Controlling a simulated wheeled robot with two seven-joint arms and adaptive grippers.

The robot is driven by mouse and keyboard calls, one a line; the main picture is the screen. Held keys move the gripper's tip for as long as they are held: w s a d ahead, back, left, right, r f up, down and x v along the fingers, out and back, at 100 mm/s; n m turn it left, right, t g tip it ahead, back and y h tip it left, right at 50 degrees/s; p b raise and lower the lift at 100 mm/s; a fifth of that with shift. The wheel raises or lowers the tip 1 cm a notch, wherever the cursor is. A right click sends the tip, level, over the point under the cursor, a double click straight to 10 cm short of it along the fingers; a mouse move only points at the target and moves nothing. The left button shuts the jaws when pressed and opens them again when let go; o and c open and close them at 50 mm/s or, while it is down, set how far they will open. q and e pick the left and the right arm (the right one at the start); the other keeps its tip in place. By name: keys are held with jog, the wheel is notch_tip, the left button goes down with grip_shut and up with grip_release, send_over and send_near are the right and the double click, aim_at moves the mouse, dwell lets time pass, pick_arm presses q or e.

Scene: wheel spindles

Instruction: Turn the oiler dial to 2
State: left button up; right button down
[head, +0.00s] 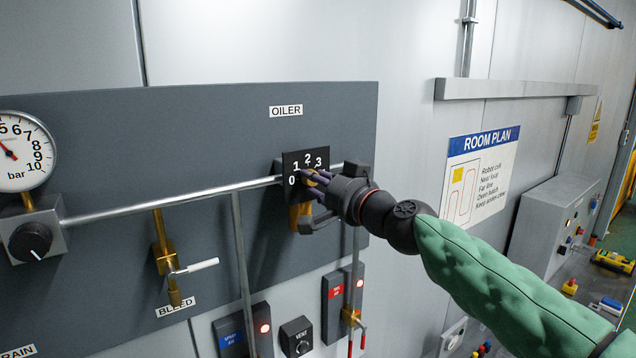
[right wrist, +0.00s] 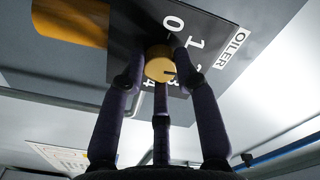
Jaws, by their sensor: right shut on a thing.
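The black oiler plate (head: 293,163) is on the grey wall panel under the OILER label (head: 286,111). My right gripper (head: 313,179) is shut on the dial, which the fingers hide in that view. In the right wrist view the round brass dial (right wrist: 159,66) sits between the fingers of the gripper (right wrist: 160,72). A short dark mark on its face points right, toward numerals partly covered by a finger. I cannot tell which numeral it meets. My left gripper is out of view.
A horizontal pipe (head: 170,202) runs to the oiler from a black knob (head: 30,241) below the pressure gauge (head: 22,151). A bleed valve (head: 168,258) hangs left of the oiler. A brass part (head: 301,217) is below the plate. Switch boxes (head: 335,300) sit lower down.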

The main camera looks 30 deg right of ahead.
jog(key=shift+w+a+f+m, duration=0.15)
jog(key=shift+a+f+m, duration=0.05)
jog(key=shift+f+m, duration=0.25)
jog(key=c, duration=0.9)
grip_release()
jog(key=shift+r, duration=0.15)
jog(key=shift+r, duration=0.1)
jog(key=shift+d, duration=0.1)
jog(key=s, duration=1.2)
jog(key=shift+d, duration=0.4)
